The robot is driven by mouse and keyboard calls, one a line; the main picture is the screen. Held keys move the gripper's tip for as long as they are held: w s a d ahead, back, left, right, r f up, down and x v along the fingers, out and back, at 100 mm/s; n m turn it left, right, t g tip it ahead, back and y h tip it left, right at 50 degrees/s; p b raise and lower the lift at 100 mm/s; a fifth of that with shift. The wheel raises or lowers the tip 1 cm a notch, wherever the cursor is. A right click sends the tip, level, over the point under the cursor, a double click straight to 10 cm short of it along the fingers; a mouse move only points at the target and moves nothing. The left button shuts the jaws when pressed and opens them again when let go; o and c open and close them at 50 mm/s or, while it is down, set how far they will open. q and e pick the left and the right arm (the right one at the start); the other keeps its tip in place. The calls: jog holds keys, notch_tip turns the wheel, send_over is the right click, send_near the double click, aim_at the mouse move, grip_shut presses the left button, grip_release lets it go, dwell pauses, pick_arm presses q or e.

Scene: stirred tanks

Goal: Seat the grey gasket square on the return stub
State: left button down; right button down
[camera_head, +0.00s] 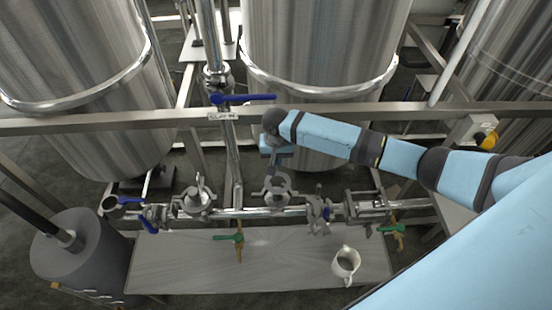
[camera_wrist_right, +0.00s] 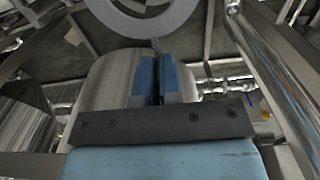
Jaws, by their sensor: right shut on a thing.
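My right gripper (camera_head: 277,160) points down over the pipe row in the head view. In the right wrist view its two blue fingers (camera_wrist_right: 158,80) are shut on a narrow tab of the grey gasket (camera_wrist_right: 148,30). The gasket is a flat ring beyond the fingertips, cut off by the top edge. In the head view, grey shapes below the gripper overlap a pipe fitting (camera_head: 277,196), so the gasket's outline and any contact there are unclear. I cannot tell which fitting is the return stub. My left gripper is out of view.
A blue-handled valve (camera_head: 243,98) stands behind the gripper. Clamped fittings flank it at left (camera_head: 197,203) and right (camera_head: 318,210). A metal jug (camera_head: 345,263) stands on the bench (camera_head: 190,275), whose left part is clear. Steel tanks (camera_head: 320,50) and a rail (camera_head: 90,122) lie behind.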

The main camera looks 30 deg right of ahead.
jog(key=shift+r+p, duration=0.2)
jog(key=shift+p, duration=0.3)
jog(key=shift+a+f, duration=0.1)
jog(key=shift+f, duration=0.2)
notch_tip(320, 180, down, 3)
jog(key=shift+r+b, duration=0.1)
jog(key=shift+b, duration=0.4)
notch_tip(320, 180, down, 3)
jog(key=shift+r+b, duration=0.1)
jog(key=shift+b, duration=0.4)
jog(key=shift+p, duration=0.7)
jog(key=shift+p, duration=0.35)
dwell(0.5)
